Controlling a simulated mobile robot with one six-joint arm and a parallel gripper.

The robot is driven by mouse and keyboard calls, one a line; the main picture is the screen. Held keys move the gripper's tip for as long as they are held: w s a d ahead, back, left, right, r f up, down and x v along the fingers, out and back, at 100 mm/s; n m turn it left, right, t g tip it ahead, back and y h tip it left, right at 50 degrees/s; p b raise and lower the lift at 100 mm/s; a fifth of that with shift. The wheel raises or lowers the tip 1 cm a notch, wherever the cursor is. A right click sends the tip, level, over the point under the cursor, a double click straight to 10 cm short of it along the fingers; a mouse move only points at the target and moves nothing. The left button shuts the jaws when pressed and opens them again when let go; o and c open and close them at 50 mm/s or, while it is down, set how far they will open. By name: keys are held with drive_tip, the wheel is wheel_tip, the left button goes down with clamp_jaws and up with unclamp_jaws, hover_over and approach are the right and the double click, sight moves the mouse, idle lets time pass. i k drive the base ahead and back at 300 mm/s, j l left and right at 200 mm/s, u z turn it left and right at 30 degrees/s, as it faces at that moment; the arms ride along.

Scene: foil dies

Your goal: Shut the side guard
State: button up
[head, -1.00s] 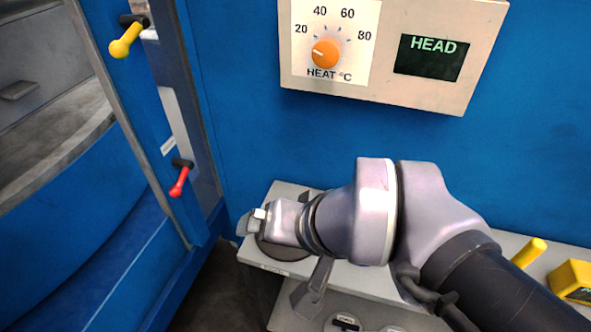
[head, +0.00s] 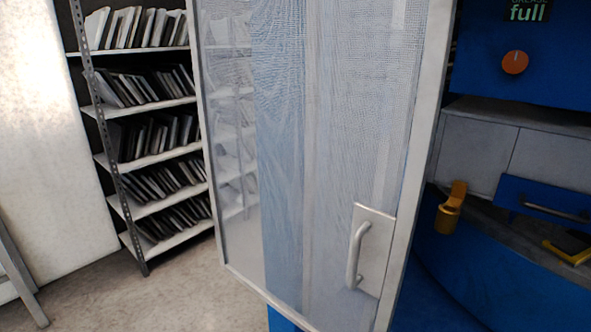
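The side guard (head: 300,150) is a mesh panel in a pale metal frame, and it fills the middle of the head view. It stands out from the blue machine at an angle, swung open. Its upright grey handle (head: 356,255) sits on a pale plate at the panel's lower right. Through the mesh I see a blue upright part and part of a shelf. My gripper is not in this view.
The blue machine (head: 480,250) is at the right, with an orange knob (head: 515,62), a yellow part (head: 451,205) and a drawer-like handle (head: 555,212). A shelf rack (head: 155,155) of dies stands behind, left. Bare floor (head: 180,295) lies at the lower left.

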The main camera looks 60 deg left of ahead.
sight(380, 245)
drive_tip(key=u, duration=2.35)
drive_tip(key=i+j, duration=0.25)
drive_tip(key=i, duration=0.25)
drive_tip(key=i+j+u, duration=0.1)
drive_tip(key=i+j, duration=0.2)
drive_tip(key=i, duration=0.2)
drive_tip(key=i+j, duration=0.2)
drive_tip(key=i, duration=0.35)
drive_tip(key=i+j+u, duration=0.1)
drive_tip(key=i+j, duration=0.15)
drive_tip(key=i, duration=0.25)
